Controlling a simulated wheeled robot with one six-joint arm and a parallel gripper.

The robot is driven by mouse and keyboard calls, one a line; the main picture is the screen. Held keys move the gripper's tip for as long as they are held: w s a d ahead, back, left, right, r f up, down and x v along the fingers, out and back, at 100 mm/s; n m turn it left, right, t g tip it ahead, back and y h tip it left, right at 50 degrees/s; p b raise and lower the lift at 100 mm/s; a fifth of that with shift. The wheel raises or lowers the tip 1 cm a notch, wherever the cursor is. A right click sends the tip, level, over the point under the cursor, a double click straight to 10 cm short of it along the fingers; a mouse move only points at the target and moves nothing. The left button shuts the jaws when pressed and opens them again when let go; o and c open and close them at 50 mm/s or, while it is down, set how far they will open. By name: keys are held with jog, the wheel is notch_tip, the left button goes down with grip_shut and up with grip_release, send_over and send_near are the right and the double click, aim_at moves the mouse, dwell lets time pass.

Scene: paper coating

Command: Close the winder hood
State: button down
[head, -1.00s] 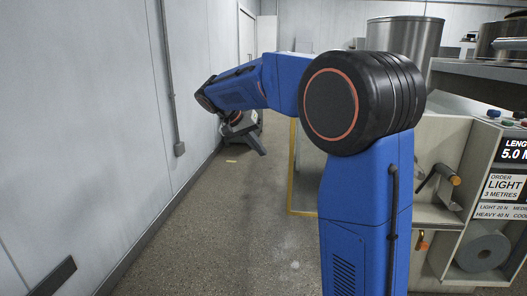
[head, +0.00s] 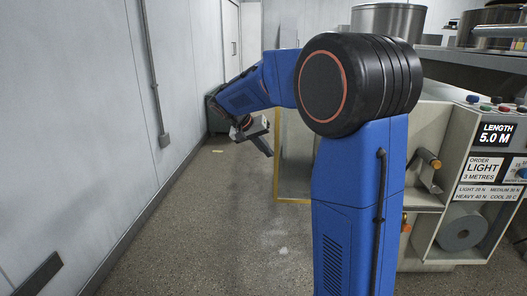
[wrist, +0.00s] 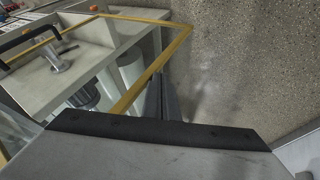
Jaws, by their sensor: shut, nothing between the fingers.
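The winder hood is a clear panel in a yellow frame (head: 276,180), standing at the left side of the machine and partly hidden behind my arm. In the wrist view its yellow frame (wrist: 172,52) stands out from the machine, with rollers visible through or behind it. My gripper (head: 267,150) is shut and empty, pointing down and right beside the frame's left edge. In the wrist view my gripper fingers (wrist: 163,98) are close together near the yellow bar. I cannot tell whether they touch it.
The machine's panel (head: 487,165) with display and labels is at right, above a roll (head: 462,230) in a recess. A crank handle (head: 428,160) sticks out from the machine. A grey wall (head: 80,110) with a conduit bounds the left. The floor between is clear.

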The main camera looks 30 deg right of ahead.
jog(key=s+d, duration=1)
jog(key=d, duration=0.5)
jog(key=s+d, duration=1)
jog(key=d, duration=0.5)
jog(key=shift+s, duration=0.15)
